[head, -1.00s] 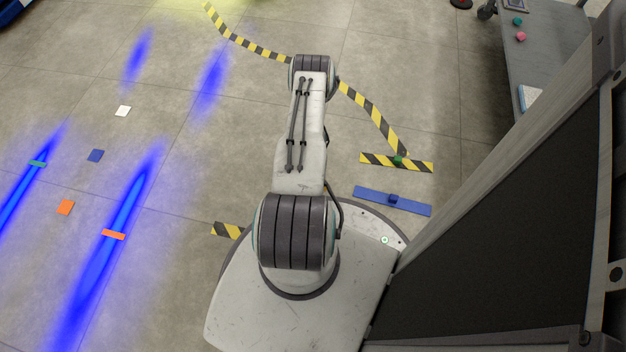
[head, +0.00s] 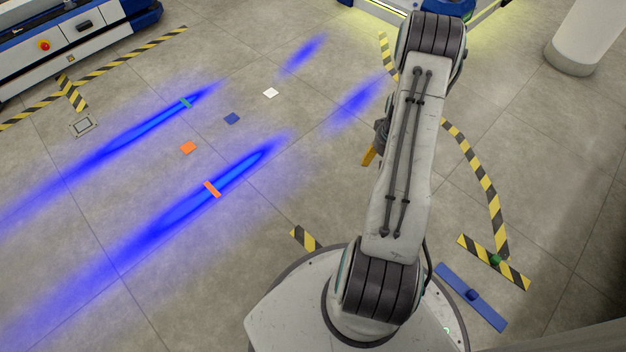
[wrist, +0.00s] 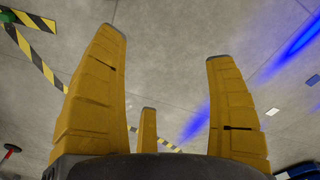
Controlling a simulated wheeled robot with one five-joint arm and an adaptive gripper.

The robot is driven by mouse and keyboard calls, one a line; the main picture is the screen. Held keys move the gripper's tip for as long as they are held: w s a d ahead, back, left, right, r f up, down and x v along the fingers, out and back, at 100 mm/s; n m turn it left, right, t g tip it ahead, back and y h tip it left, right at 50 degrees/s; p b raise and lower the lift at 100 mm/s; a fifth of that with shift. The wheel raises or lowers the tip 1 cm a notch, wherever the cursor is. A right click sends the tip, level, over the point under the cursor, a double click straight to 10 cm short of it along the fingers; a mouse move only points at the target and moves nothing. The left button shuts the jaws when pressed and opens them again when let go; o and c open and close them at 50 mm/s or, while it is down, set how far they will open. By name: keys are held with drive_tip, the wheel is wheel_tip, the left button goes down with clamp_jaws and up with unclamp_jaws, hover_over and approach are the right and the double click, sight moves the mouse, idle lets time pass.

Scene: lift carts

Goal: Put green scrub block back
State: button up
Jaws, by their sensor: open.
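A small green object (head: 496,259) sits on a short yellow-and-black striped strip (head: 515,276) on the floor at the lower right of the head view. It may be the green scrub block; it is too small to be sure. Part of a green thing also shows at the top left corner of the wrist view (wrist: 5,16). My gripper (wrist: 163,45) has its yellow fingers spread, with nothing between them but floor beyond. In the head view my arm hides most of it; a yellow finger shows left of the arm, well apart from the green object.
A blue strip (head: 488,316) with a small blue object lies beside the striped strip. Flat orange (head: 188,147), blue (head: 232,118) and white (head: 270,92) squares lie on the floor at left. A white-and-blue machine (head: 60,50) stands top left, a pale cylinder (head: 585,42) top right.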

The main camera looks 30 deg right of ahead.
drive_tip(key=w+a+r+n+t, duration=0.15)
drive_tip(key=a+r+n, duration=0.25)
drive_tip(key=a+r, duration=1.55)
drive_tip(key=s+a+r+n, duration=0.3)
drive_tip(key=s+a+r, duration=0.7)
drive_tip(key=s, duration=0.3)
drive_tip(key=shift+s+a+r, duration=0.15)
drive_tip(key=shift+s+a, duration=0.05)
drive_tip(key=shift+a, duration=0.35)
